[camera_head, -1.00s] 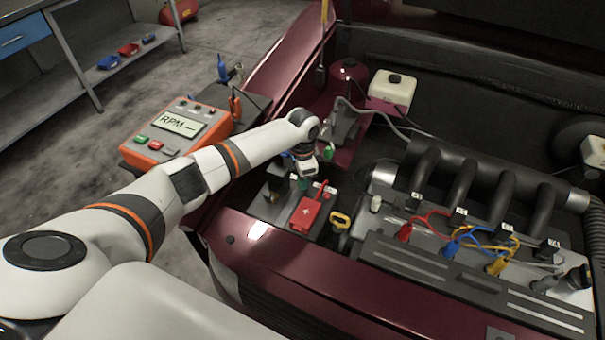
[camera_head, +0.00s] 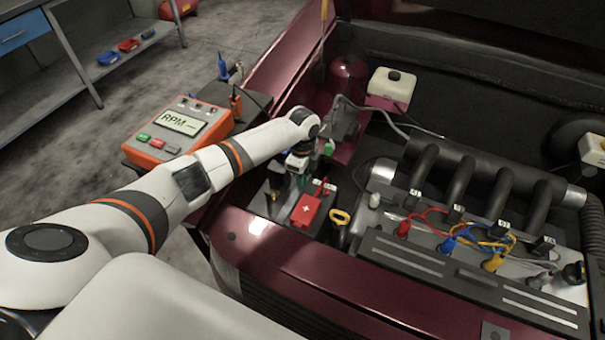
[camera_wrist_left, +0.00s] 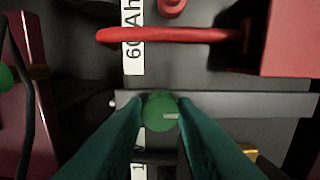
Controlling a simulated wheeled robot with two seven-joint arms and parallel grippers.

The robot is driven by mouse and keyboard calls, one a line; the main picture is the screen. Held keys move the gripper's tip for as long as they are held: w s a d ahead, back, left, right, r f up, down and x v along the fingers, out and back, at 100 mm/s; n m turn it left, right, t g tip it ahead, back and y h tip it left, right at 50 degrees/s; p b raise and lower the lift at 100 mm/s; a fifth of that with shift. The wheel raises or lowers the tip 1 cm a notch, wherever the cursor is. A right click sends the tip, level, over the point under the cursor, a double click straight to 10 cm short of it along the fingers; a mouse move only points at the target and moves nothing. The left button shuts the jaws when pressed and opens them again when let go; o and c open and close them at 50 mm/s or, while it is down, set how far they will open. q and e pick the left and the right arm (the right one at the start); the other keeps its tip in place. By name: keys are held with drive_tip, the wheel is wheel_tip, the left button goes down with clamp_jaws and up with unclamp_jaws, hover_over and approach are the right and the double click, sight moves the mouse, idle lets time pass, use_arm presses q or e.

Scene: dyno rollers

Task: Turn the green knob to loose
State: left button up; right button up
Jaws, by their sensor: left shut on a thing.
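The green knob (camera_wrist_left: 160,112) shows from above in the left wrist view, round with a small pale mark on its face. It sits over a grey bar across the dark battery (camera_wrist_left: 215,60). My left gripper (camera_wrist_left: 160,118) has one finger on each side of the knob and is shut on it. In the head view my left gripper (camera_head: 297,170) points down at the battery's left part, behind the red terminal cover (camera_head: 307,207); the knob itself is hidden there. My right gripper is not in view.
A yellow ring handle (camera_head: 340,217) and the engine (camera_head: 455,255) with coloured leads are to the right. The orange RPM meter (camera_head: 178,130) stands at the left.

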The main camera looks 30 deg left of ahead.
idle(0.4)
use_arm(q)
drive_tip(key=o, duration=1)
drive_tip(key=shift+r, duration=0.1)
wheel_tip(320, 180, up, 12)
idle(0.3)
